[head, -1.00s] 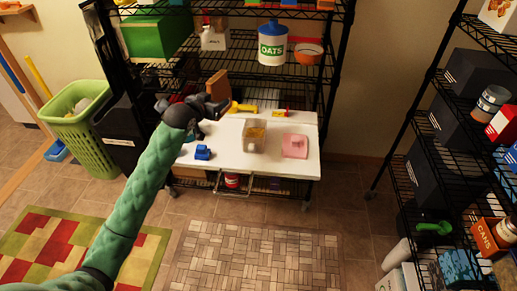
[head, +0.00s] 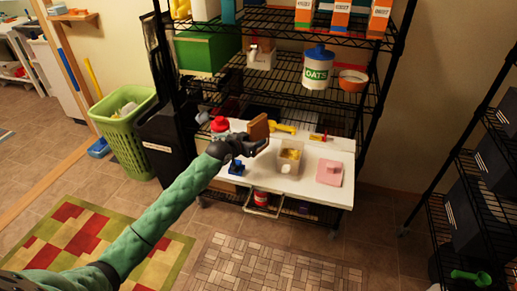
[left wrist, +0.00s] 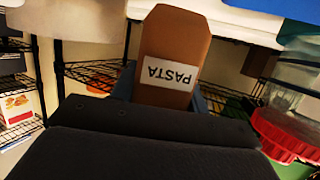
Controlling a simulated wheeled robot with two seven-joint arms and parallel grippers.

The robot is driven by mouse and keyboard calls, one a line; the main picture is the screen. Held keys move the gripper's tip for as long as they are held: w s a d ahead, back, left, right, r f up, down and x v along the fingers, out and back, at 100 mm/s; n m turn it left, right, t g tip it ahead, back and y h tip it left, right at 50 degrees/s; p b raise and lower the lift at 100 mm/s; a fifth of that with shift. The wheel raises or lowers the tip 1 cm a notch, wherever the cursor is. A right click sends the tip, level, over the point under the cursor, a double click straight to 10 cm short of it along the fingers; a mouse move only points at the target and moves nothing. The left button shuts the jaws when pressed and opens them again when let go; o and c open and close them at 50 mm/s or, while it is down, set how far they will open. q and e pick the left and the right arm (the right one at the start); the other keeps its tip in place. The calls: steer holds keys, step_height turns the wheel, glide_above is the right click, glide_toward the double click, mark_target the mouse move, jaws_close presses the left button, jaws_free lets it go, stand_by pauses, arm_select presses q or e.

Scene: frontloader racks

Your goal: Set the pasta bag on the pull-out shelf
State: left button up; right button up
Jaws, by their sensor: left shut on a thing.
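The brown pasta bag (head: 259,128) is in my left gripper (head: 257,143), which is shut on it above the back left part of the white pull-out shelf (head: 308,168). In the left wrist view the bag (left wrist: 172,50) rises from the jaws, and its PASTA label reads upside down. The bag looks slightly tilted in the head view; I see no contact with the shelf. My right gripper is not in view.
The pull-out shelf holds a clear container (head: 290,158), a pink item (head: 329,173), a blue item (head: 236,167), a red-lidded jar (head: 219,124) and a yellow item (head: 282,128). Wire shelving with an oats canister (head: 317,69) stands above. A green basket (head: 126,135) is at left.

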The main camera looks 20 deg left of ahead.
arm_select(q)
steer(key=shift+f+p, duration=0.3)
steer(key=shift+f, duration=1.8)
steer(key=shift+f, duration=0.1)
steer(key=o, duration=1.3)
